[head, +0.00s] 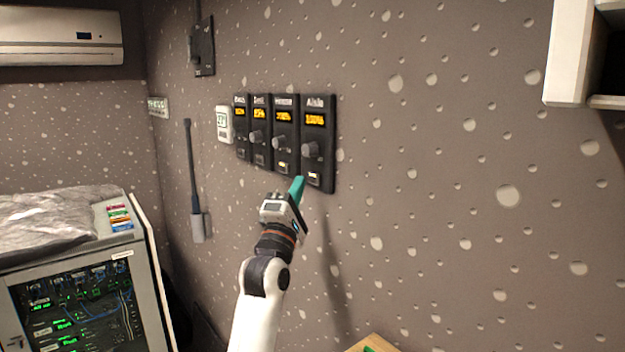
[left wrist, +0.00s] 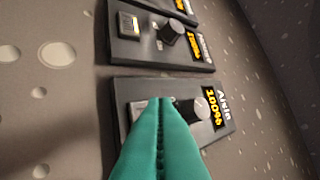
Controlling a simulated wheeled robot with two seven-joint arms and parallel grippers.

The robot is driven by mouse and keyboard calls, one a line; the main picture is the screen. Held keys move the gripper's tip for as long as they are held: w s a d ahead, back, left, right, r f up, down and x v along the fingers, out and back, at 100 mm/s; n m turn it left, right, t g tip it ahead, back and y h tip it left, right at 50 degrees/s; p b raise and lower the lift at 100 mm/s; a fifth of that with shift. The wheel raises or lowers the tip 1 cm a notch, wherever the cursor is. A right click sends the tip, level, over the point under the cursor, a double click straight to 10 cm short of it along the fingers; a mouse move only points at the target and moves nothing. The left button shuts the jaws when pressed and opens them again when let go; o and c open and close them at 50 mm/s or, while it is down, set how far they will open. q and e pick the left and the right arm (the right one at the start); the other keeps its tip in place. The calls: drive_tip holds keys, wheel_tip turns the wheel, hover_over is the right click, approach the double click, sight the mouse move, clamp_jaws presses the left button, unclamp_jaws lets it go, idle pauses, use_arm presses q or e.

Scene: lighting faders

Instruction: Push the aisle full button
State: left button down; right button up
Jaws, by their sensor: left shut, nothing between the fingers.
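The Aisle fader panel (head: 327,135) is the rightmost of a row of dark panels on the wall. It has an orange display, a round knob (head: 310,149) and a small lit button (head: 314,177) near its bottom edge. In the left wrist view the Aisle display (left wrist: 213,105) reads 100%, and its button (left wrist: 136,108) is partly hidden behind my fingers. My left gripper (head: 299,182) is shut and empty, its teal fingertips at the lower left of the Aisle panel. The fingertips (left wrist: 161,102) overlap the button's edge and the space towards the knob; I cannot tell whether they touch.
Several similar panels, including the neighbouring one (head: 285,115), sit close on the left. A white thermostat (head: 224,124) is beyond them. A dark rod (head: 190,160) hangs on the wall. An equipment rack (head: 141,262) stands lower left.

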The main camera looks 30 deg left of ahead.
use_arm(q)
drive_tip(key=shift+s+a+p, duration=0.1)
drive_tip(key=shift+s+a, duration=0.25)
drive_tip(key=shift+s, duration=0.45)
drive_tip(key=shift+s+a+p, duration=0.15)
drive_tip(key=shift+s+a, duration=0.15)
drive_tip(key=shift+s, duration=0.55)
drive_tip(key=shift+s+a+p, duration=0.1)
drive_tip(key=shift+s+a, duration=0.25)
drive_tip(key=shift+s, duration=0.45)
